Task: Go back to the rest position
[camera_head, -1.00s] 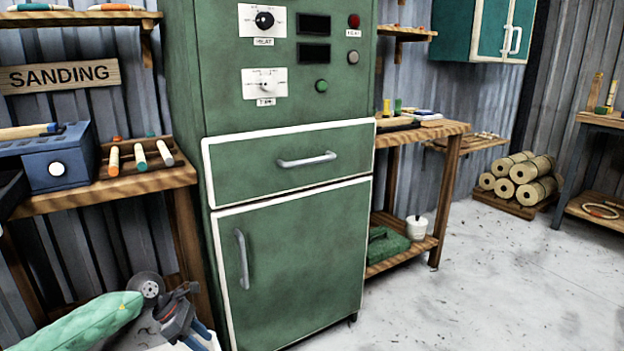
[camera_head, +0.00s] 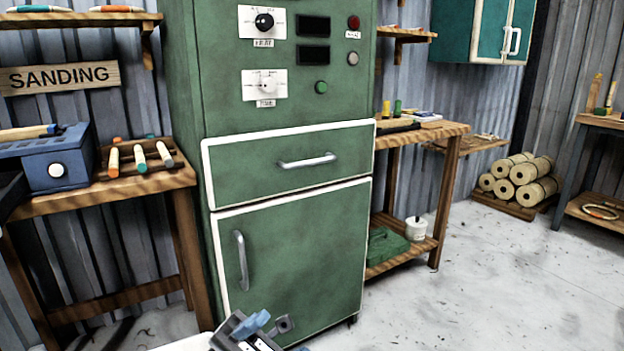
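My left gripper (camera_head: 248,333) shows only in part at the bottom edge of the head view, in front of the foot of the green cabinet. It is grey and black with blue parts. A piece of my white arm enters just to its left. Its fingertips are not clear, so I cannot tell whether it is open or shut, and I see nothing held in it. My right gripper is out of view. The tall green cabinet (camera_head: 290,235) has its drawer (camera_head: 245,165) and lower door (camera_head: 300,265) shut.
A wooden bench (camera_head: 100,195) with a blue box (camera_head: 45,165) and several coloured-tipped sticks stands at the left. Another bench (camera_head: 440,130) with a green case (camera_head: 388,246) below stands right of the cabinet. The floor (camera_head: 480,290) at the right is clear.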

